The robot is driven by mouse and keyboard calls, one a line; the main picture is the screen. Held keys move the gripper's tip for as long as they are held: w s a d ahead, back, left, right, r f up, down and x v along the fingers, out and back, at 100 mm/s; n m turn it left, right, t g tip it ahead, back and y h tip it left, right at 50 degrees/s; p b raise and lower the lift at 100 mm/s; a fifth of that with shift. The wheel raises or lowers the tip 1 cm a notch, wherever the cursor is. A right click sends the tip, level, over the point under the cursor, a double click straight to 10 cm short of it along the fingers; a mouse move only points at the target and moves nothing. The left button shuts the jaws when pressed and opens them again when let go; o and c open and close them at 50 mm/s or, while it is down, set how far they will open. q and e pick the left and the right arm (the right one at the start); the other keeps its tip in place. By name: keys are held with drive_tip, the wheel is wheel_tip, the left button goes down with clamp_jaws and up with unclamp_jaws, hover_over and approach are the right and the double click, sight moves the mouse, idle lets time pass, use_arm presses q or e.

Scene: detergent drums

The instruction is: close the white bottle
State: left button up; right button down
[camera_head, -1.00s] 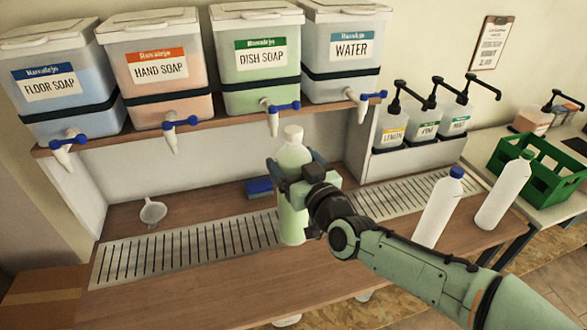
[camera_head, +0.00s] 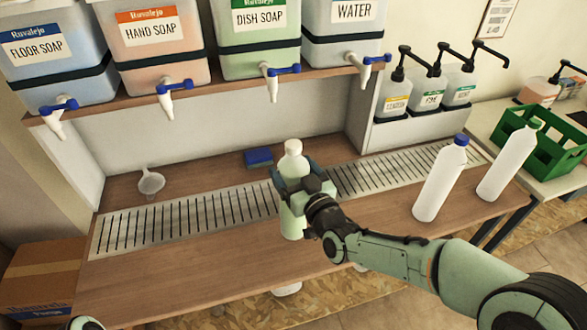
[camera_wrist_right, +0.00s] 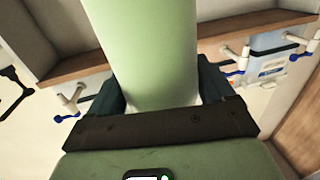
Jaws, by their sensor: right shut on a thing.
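The bottle with a white top (camera_head: 293,148) and pale green body is upright in the head view. My right gripper (camera_head: 304,186) is shut around its middle. In the right wrist view the green body (camera_wrist_right: 140,55) fills the space between the fingers (camera_wrist_right: 155,100). The bottle's lower end shows in front of the slotted drain; whether it touches the counter I cannot tell. The top looks like a white cap, but it is too small to tell how it sits. My left gripper is not in view.
A blue-capped bottle (camera_head: 440,180) and a green-capped bottle (camera_head: 510,160) stand at the right. A funnel (camera_head: 151,182) and a blue sponge (camera_head: 258,157) lie behind the drain (camera_head: 150,228). Taps hang from the drums above. The front left counter (camera_head: 180,275) is clear.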

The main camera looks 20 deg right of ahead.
drive_tip(key=shift+f+b, duration=0.35)
drive_tip(key=shift+f, duration=1.55)
drive_tip(key=shift+f, duration=0.15)
unclamp_jaws()
drive_tip(key=shift+f, duration=0.15)
drive_tip(key=v, duration=1.2)
drive_tip(key=shift+b, duration=0.35)
